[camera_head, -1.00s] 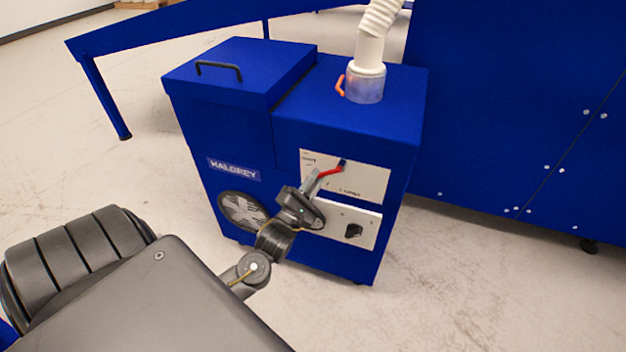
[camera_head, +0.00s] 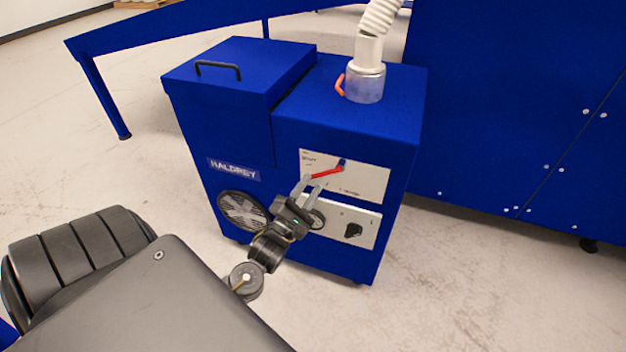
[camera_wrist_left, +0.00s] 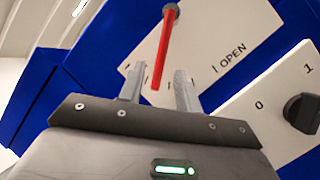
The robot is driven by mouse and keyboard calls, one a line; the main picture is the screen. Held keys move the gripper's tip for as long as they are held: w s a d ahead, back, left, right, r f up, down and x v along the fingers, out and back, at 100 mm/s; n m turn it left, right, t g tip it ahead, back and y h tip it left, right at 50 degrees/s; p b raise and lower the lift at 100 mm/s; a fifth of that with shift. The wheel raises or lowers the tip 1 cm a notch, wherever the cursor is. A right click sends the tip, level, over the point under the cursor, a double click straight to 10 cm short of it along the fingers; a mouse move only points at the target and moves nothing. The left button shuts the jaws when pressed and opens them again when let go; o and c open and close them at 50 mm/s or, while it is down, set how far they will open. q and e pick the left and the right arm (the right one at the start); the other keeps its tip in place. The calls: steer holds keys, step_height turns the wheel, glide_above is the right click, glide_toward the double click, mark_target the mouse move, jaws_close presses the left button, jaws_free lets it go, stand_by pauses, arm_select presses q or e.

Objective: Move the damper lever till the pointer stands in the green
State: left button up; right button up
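The damper lever is a red bar (camera_head: 325,174) on a white plate (camera_head: 368,182) on the front of the blue machine. It runs from its dark pivot down to the left. My left gripper (camera_head: 308,187) is open just below and in front of the lever's free end. In the left wrist view the red lever (camera_wrist_left: 163,50) ends between the two spread fingers (camera_wrist_left: 158,85), with a gap on both sides. A round dial (camera_head: 317,219) is partly hidden behind the gripper; I cannot make out its pointer or any green. My right gripper is not in view.
A lower white panel carries a black knob (camera_head: 353,231), marked 0 and 1 in the wrist view. A fan grille (camera_head: 242,210) sits to its left. An orange handle (camera_head: 340,86) is by the hose collar on top. The floor in front is clear.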

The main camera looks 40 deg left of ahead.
arm_select(q)
steer(key=v, duration=0.8)
stand_by(0.4)
